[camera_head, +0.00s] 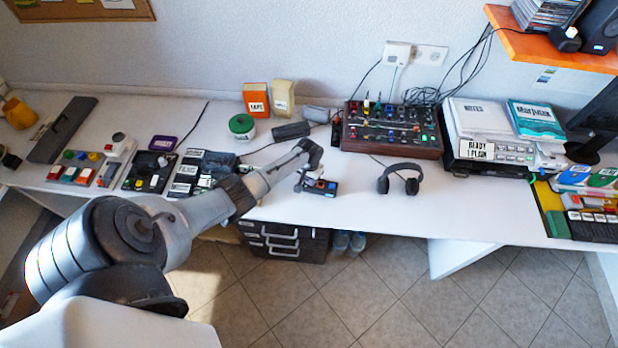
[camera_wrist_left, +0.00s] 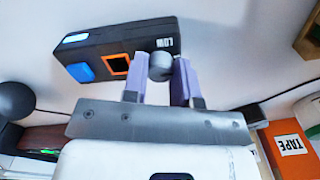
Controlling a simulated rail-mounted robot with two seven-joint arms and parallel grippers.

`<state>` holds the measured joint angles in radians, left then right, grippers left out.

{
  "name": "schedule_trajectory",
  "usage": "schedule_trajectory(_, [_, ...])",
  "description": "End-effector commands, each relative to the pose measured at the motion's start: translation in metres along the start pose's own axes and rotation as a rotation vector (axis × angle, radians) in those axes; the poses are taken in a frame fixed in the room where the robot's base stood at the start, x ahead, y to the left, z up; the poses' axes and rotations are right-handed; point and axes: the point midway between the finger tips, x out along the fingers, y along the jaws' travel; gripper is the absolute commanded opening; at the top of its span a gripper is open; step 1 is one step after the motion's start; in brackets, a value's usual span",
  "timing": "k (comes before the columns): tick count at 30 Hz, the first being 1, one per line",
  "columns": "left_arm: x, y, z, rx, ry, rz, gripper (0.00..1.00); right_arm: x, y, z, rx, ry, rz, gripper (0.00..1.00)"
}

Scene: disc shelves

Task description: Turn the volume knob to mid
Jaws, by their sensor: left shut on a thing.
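A small dark box (camera_head: 323,189) with blue and orange parts sits near the front edge of the white desk, under my left gripper (camera_head: 303,180). In the left wrist view the box (camera_wrist_left: 125,45) shows a blue square button, an orange-framed opening, a pale lit strip and a "LOW" label. A grey round knob (camera_wrist_left: 160,66) stands at its near edge, close to the label. My left gripper (camera_wrist_left: 159,74) is shut on the knob, with one purple finger on each side. The knob's pointer mark cannot be made out. My right gripper is not in view.
Black headphones (camera_head: 399,178) lie just right of the box. A mixer (camera_head: 392,130) stands behind it, with the orange "TAPE" box (camera_head: 256,100) further left. Button panels (camera_head: 76,168) fill the left of the white desk (camera_head: 350,218).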

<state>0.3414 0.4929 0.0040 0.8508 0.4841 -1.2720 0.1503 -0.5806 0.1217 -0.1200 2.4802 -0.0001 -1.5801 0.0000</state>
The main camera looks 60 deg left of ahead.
Motion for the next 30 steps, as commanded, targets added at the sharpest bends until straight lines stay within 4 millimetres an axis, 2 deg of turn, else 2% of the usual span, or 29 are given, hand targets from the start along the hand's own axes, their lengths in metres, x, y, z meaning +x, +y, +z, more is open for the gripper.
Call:
schedule_trajectory(14, [-0.0008, -0.0006, -0.0004, 0.42, 0.0, -0.002, 0.03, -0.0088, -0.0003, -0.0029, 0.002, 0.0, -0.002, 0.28])
schedule_trajectory(30, [0.0004, -0.0003, -0.0003, 0.933, 0.0, -0.001, 0.03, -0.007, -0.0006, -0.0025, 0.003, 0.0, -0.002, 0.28])
